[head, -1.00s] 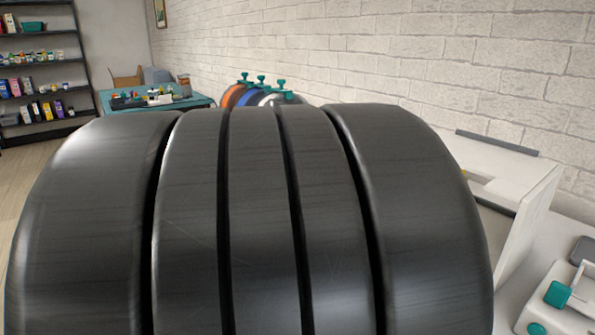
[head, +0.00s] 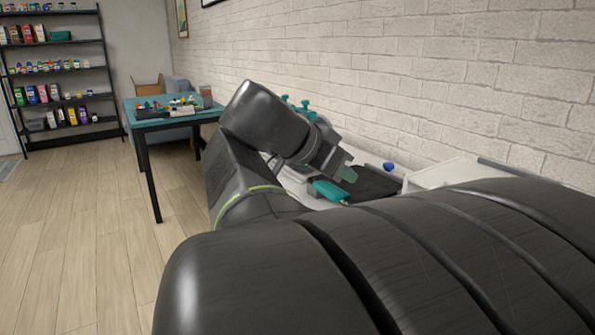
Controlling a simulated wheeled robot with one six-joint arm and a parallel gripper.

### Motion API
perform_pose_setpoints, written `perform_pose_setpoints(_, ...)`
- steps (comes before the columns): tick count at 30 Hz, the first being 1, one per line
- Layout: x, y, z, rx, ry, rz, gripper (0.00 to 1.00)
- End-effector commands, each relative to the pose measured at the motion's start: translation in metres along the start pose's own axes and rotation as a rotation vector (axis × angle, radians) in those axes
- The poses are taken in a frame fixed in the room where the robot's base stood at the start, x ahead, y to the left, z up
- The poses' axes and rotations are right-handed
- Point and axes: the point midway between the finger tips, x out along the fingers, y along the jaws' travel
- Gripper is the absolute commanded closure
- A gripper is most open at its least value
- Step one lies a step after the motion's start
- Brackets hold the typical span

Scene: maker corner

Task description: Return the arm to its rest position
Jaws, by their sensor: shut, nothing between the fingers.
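My arm fills much of the head view, its large dark links crossing the lower right and rising in the middle. My gripper (head: 345,171) is at the far end of the arm, pointing down and to the right above the white bench along the brick wall. It is shut and holds nothing. The arm is bent at the elbow, and its near links hide much of the bench.
A teal piece (head: 328,190) and a dark flat surface (head: 375,186) lie near my gripper. A small blue object (head: 389,167) is beyond. A white box-like unit (head: 447,173) stands right. A teal-topped table (head: 143,125) and a stocked shelf (head: 62,102) are at left; the wooden floor is clear.

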Motion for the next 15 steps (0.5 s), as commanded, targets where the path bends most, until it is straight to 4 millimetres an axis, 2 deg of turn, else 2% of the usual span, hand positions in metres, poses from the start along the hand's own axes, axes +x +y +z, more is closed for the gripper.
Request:
perform_pose_setpoints(6,-0.0060,0.0002,0.0004,0.000,0.000,-0.001,1.00)
perform_pose_setpoints(15,-0.0014,0.0005,0.0006,0.001,0.000,0.002,1.00)
